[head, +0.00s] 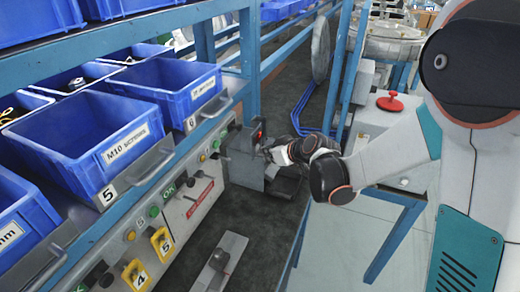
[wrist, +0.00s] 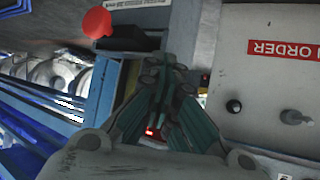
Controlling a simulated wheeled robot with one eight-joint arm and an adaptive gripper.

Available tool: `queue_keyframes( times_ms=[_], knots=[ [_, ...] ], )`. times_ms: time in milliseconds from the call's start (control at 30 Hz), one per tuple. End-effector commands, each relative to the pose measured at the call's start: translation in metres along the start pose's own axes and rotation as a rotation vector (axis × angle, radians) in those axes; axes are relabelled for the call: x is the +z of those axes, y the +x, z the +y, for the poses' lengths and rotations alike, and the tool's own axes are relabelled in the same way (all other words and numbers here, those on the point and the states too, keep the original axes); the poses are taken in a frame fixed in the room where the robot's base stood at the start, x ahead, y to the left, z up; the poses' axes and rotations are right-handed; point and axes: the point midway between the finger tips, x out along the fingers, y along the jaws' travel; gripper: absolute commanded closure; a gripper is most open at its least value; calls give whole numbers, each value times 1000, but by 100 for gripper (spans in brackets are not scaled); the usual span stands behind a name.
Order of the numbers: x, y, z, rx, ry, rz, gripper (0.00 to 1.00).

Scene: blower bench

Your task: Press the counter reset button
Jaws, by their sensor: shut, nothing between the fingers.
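A grey box (head: 244,160) with a small red light or display on it (head: 259,132) stands at the end of the control panel in the head view; I take it for the counter. My gripper (head: 272,154) is right beside its front face. Whether it touches cannot be told. In the wrist view my gripper (wrist: 170,62) is shut and empty, its fingertips together. Small red lit spots (wrist: 151,131) show between and beside the finger links. No reset button can be made out; the gripper may hide it.
Blue bins (head: 92,135) line the rack on the left, above a panel with knobs and yellow numbered switches (head: 162,242). A red mushroom button (head: 390,103) sits on a white box at right; a red button (wrist: 97,22) shows in the wrist view. Blue frame posts (head: 345,60) stand near my arm.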

Motion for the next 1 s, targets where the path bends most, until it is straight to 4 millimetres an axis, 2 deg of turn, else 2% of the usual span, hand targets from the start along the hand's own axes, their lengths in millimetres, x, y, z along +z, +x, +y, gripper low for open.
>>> queue_keyframes(
  times_ms=[467,1000],
  knots=[
    [-1,1,-1,0,0,0,100],
    [7,-10,7,-1,0,0,100]
  ],
)
